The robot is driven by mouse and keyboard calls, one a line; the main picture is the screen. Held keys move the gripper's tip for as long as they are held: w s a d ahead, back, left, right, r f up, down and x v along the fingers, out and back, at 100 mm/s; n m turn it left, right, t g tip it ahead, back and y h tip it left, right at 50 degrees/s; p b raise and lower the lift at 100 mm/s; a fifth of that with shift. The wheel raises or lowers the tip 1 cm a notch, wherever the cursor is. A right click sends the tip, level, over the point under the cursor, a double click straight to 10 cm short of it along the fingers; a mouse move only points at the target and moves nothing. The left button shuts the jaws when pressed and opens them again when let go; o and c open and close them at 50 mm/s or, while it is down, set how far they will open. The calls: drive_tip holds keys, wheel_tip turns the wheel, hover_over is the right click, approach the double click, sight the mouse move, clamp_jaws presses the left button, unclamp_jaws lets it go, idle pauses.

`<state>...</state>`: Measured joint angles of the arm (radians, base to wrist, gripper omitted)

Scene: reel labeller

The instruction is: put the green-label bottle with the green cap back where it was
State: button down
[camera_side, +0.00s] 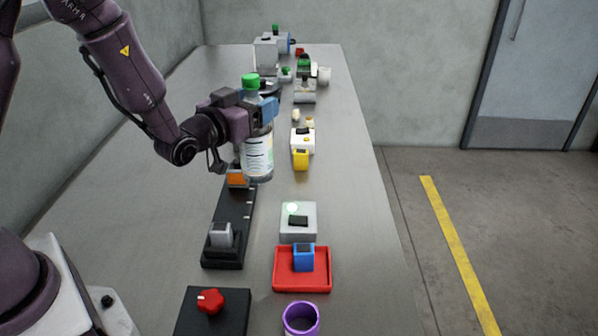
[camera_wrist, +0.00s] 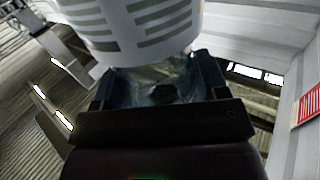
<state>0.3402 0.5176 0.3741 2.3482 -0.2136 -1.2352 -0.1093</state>
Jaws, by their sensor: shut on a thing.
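The bottle (camera_side: 257,155) is clear, with a green cap and a pale label with printed lines. It stands upright in my gripper (camera_side: 260,108), whose blue fingers are shut around its upper part. The bottle's base is beside the orange block on the black rail in the side view; I cannot tell how high it is above the table. In the wrist view the label (camera_wrist: 140,25) fills the top, just beyond my gripper (camera_wrist: 160,90). The bottle's original place cannot be made out.
A black rail (camera_side: 225,222) with orange and grey blocks lies below. Several devices stand at the far end.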

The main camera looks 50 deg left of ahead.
drive_tip(key=w+a+f, duration=0.1)
drive_tip(key=w+f, duration=1.1)
drive_tip(key=w, duration=0.1)
drive_tip(key=shift+f, duration=0.25)
drive_tip(key=shift+f, duration=0.15)
drive_tip(key=shift+c, duration=0.7)
unclamp_jaws()
